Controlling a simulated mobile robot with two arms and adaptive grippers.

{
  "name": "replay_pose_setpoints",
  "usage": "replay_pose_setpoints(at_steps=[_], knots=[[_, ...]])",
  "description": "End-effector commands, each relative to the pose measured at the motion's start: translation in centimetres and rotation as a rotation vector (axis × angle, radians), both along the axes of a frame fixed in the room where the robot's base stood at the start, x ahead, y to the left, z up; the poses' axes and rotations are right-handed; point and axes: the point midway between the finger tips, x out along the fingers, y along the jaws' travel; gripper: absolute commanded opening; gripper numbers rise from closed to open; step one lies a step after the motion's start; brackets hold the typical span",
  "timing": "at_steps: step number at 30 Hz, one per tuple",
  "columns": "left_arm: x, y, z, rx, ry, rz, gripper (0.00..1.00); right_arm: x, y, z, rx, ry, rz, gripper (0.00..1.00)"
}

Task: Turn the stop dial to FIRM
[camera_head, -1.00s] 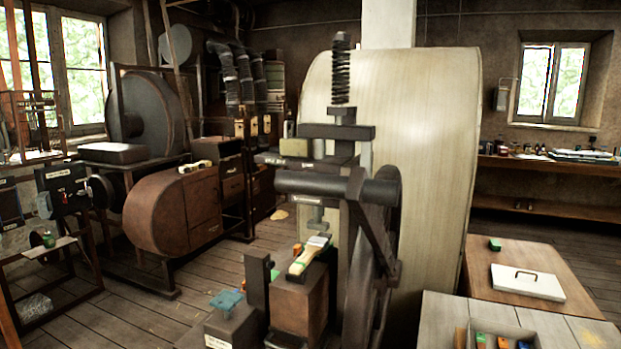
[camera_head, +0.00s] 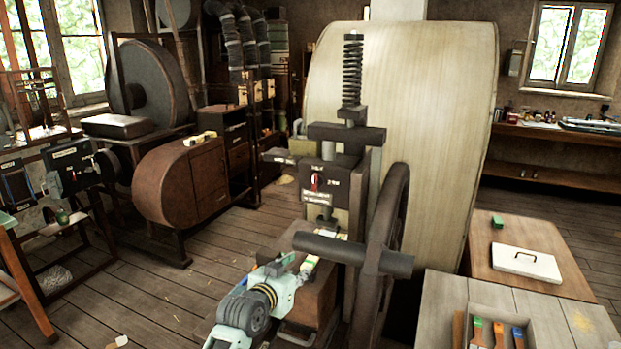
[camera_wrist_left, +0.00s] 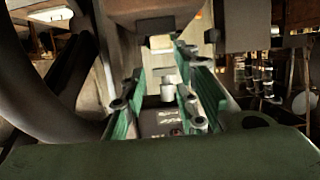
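The stop dial (camera_head: 316,182) is a small red pointer on a dark panel at the upper front of the press (camera_head: 347,133). White labels surround it, too small to read. My left gripper (camera_head: 300,264) is low in front of the press, beneath the dial and near the horizontal bar. In the left wrist view its green-sided fingers (camera_wrist_left: 165,105) are apart with nothing held. A pale cylinder and a dark plate with white marks show beyond them; I cannot tell whether that plate is the dial panel. My right gripper is not in view.
A thick horizontal bar (camera_head: 352,250) and the handwheel (camera_head: 398,215) stand close at the front and right of the press. A grey table (camera_head: 445,310) with a tray of coloured-ended tools is at right.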

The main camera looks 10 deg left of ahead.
Motion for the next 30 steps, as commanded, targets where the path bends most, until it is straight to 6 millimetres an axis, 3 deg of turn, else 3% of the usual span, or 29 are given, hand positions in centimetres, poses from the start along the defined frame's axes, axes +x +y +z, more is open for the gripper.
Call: replay_pose_setpoints(at_steps=[1, 3, 6, 9, 15, 30], knots=[[1.8, 0.1, 4.3, -0.013, -0.068, 0.0, 0.28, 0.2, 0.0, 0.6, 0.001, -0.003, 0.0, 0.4], [3.4, 0.2, 8.7, -0.027, -0.141, 0.0, 0.28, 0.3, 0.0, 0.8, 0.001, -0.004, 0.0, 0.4], [4.9, 0.3, 13.5, -0.044, -0.22, 0.0, 0.28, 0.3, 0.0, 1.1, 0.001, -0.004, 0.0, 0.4], [5.6, 0.4, 16.4, -0.055, -0.269, 0.0, 0.28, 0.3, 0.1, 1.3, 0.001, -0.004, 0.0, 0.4], [6.6, 0.4, 18.0, -0.06, -0.294, 0.0, 0.28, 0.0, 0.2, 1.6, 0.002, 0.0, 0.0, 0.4], [11.9, -0.8, 17.8, -0.061, -0.292, -0.001, 0.28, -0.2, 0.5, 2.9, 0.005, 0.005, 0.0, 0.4]])
